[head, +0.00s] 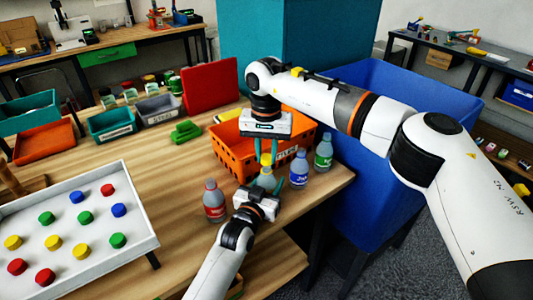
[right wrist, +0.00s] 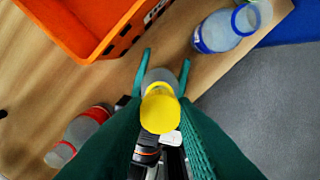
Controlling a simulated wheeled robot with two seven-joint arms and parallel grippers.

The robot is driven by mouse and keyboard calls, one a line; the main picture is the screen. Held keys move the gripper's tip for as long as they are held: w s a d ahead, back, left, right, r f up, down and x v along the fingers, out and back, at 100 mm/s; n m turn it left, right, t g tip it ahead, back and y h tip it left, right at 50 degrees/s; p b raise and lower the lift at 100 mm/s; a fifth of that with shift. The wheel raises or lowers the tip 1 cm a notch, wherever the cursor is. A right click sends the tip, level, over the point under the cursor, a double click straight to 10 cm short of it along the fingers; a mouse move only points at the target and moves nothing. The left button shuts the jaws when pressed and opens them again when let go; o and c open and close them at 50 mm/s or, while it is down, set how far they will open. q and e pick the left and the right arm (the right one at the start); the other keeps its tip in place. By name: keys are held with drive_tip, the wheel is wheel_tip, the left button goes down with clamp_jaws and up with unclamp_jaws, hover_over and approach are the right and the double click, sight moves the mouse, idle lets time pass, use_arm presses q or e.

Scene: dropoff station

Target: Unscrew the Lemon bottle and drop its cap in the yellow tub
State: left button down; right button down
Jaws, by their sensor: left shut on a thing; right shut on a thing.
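The bottle with the yellow cap, taken as the Lemon bottle (head: 265,179), stands upright near the table's front edge; its label is mostly hidden. My left gripper (head: 266,186) is shut around its body from the front. My right gripper (head: 267,158) points down from above, shut on the yellow cap (right wrist: 160,112). The cap sits at the bottle's neck, in line with it; I cannot tell how loose it is. A yellow object (head: 228,115) behind the orange crate may be the yellow tub, but it is mostly hidden.
An orange crate (head: 228,152) is close behind. A white tray (head: 135,190) with coloured caps lies left. A big blue bin (head: 360,195) stands beyond the table's right edge.

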sight(266, 157)
drive_tip(key=shift+r, duration=2.05)
use_arm(q)
drive_tip(key=c, duration=0.6)
unclamp_jaws()
drive_tip(key=shift+s, duration=0.1)
